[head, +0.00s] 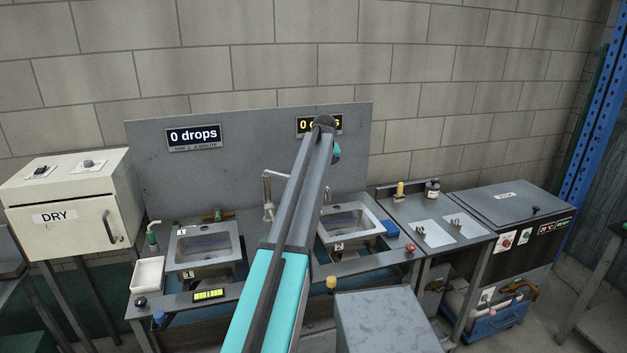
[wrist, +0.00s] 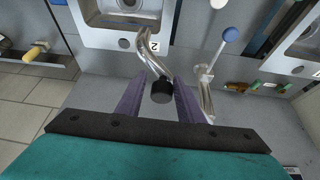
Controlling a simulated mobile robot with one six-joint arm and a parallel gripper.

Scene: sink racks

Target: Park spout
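The spout (wrist: 150,50) is a bent silver pipe in the wrist view. One end lies by the rim of the sink marked 2 (wrist: 110,37); a black cap (wrist: 162,92) is at its nearer end. My gripper (wrist: 160,80) is open, its two purple fingers on either side of the capped end, with gaps visible. In the head view the silver faucet (head: 268,190) stands between sink 1 (head: 203,246) and sink 2 (head: 348,220). My arm hides part of it and my gripper there.
A silver post (wrist: 205,92) and a blue-knobbed lever (wrist: 231,34) stand close right of my fingers in the wrist view. In the head view, a cream DRY box (head: 75,200) is left, a grey back panel (head: 240,160) behind, and a dark lidded unit (head: 512,205) right.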

